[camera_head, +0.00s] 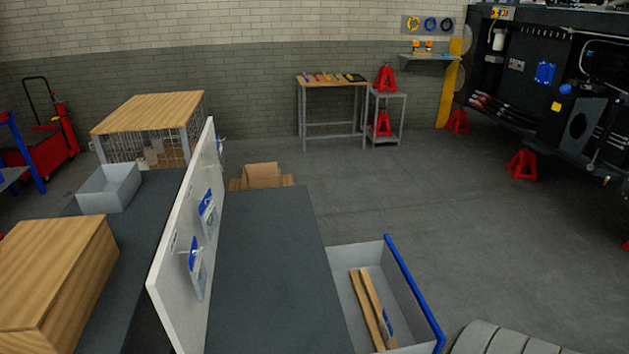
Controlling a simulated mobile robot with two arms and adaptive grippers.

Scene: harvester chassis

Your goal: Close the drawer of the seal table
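The seal table, with its dark grey top (265,270), stands at the bottom centre. Its drawer (408,270) is pulled out to the right, with grey walls and a blue front edge on the right side. Two wooden strips (373,310) and a small blue and white item (388,322) lie inside it. A white upright panel (180,250) runs along the left side of the table top, with blue and white packets hanging on it. Neither of my grippers is in view.
A grey rounded, ribbed object (495,340) shows at the bottom edge, right of the drawer. A wooden box (50,275) and a grey bin (108,187) stand left of the panel. The floor (480,240) right of the drawer is clear towards the red stands (521,164).

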